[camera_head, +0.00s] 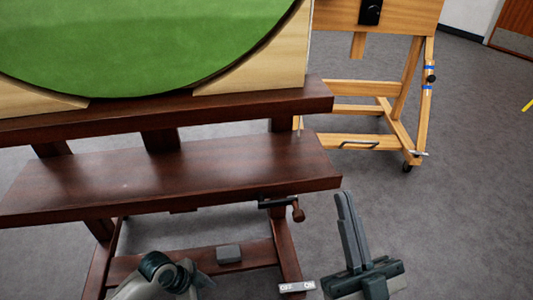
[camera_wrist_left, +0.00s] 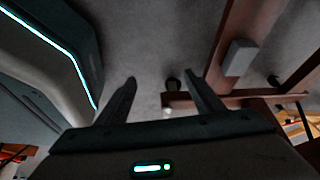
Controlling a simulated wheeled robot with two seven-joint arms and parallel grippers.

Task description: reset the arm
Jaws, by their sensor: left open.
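My right gripper (camera_head: 347,194) is at the lower right of the head view, pointing up and away. Its two fingers lie side by side at the middle of the wide gripper base, shut, with nothing seen between them. My left gripper (camera_wrist_left: 160,75) shows in the left wrist view. A grey, rounded part of my left arm (camera_head: 160,275) shows at the bottom of the head view; the left fingers cannot be made out there.
A dark wooden easel (camera_head: 190,175) with a ledge and lower frame stands close in front, holding a green round panel (camera_head: 150,40). A lighter wooden easel (camera_head: 365,90) on castors stands behind right. Open grey floor (camera_head: 470,170) lies to the right.

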